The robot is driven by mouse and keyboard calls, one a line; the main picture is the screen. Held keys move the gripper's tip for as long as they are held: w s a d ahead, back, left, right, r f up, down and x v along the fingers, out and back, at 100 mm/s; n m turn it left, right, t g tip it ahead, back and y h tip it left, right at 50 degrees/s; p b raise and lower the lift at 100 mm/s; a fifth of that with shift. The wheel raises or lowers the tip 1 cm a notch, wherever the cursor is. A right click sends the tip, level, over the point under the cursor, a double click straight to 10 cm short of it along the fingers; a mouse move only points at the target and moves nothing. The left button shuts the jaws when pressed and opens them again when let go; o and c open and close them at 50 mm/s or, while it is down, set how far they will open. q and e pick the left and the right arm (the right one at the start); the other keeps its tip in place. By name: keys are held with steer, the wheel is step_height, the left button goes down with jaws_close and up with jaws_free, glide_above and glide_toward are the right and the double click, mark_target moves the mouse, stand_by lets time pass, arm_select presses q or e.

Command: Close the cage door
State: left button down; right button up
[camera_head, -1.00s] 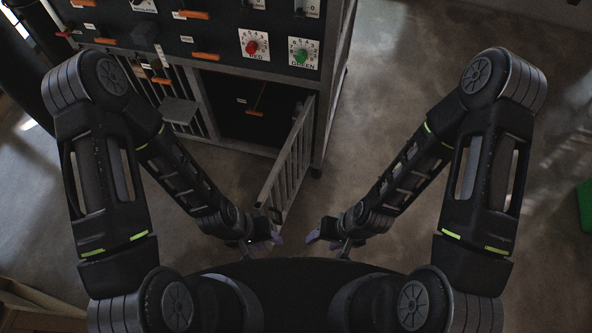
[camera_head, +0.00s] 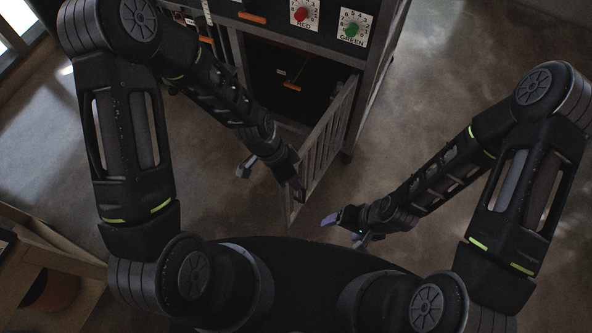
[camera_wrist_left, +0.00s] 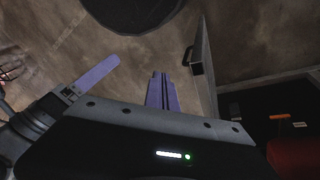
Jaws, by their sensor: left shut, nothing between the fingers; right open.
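The cage door (camera_head: 328,130) is a grey barred panel standing swung open, hinged at the right side of the cage opening. Its free end points toward me. In the left wrist view the door (camera_wrist_left: 204,72) shows edge-on with a dark handle (camera_wrist_left: 188,58). My left gripper (camera_head: 296,184) is beside the door's free end, overlapping it in the head view. In the left wrist view its purple fingers (camera_wrist_left: 160,90) are shut and empty, left of the handle; contact is not clear. My right gripper (camera_head: 343,229) is open and empty, right of and nearer than the door's end.
The cage compartment (camera_head: 290,75) is dark inside, with an orange-handled item in it. A panel with a red dial (camera_head: 301,14) and a green dial (camera_head: 352,29) sits above. A wooden box (camera_head: 60,262) stands at lower left. Floor right of the cabinet is clear.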

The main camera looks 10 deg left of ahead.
arm_select(q)
steer(key=w+r+m+b, duration=0.3)
steer(key=r+m, duration=0.3)
steer(key=m, duration=0.5)
steer(key=shift+w+r+g+y, duration=0.3)
steer(key=shift+w+r+g, duration=0.1)
steer(key=shift+w, duration=0.45)
arm_select(e)
steer(key=f, duration=0.3)
steer(key=shift+w+f, duration=0.2)
steer(key=shift+f, duration=0.2)
arm_select(q)
steer(key=shift+f, duration=0.15)
step_height(320, 180, down, 9)
steer(key=p, duration=0.2)
steer(key=shift+w+a+f, duration=0.15)
steer(key=shift+a, duration=0.25)
arm_select(e)
steer(key=shift+r, duration=0.95)
arm_select(q)
steer(key=shift+a, duration=0.1)
